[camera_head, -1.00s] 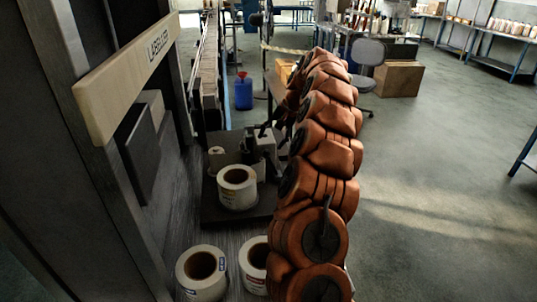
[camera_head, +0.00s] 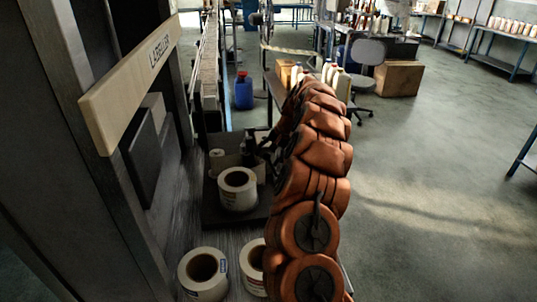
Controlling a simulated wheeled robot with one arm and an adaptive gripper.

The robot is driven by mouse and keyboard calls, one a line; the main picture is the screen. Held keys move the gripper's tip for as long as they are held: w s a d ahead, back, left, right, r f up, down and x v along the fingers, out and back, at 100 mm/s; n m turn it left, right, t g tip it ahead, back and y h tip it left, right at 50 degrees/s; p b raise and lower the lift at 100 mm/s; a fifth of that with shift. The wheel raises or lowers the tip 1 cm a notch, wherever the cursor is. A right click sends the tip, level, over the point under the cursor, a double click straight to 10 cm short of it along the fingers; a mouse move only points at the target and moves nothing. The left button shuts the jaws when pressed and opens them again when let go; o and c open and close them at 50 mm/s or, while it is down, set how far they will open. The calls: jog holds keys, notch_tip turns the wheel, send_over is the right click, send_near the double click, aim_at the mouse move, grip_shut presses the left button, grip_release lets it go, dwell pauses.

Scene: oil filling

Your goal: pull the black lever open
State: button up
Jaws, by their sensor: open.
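My gripper (camera_head: 265,148) is a small dark shape at the far end of my orange arm. It is near the back right of a dark label-roll stand (camera_head: 225,213). The arm hides part of it, and its fingers blend with the dark parts around it. I cannot make out the black lever there, nor whether the gripper touches it. Nothing is visibly held.
A white label roll (camera_head: 238,188) sits on the stand. Two more rolls (camera_head: 203,272) (camera_head: 254,262) are in front. The labeller's frame (camera_head: 60,170) with its cream sign (camera_head: 130,80) rises at left. Open floor (camera_head: 430,190) lies at right.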

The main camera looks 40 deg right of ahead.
jog(key=shift+c, duration=0.3)
grip_shut()
dwell(0.3)
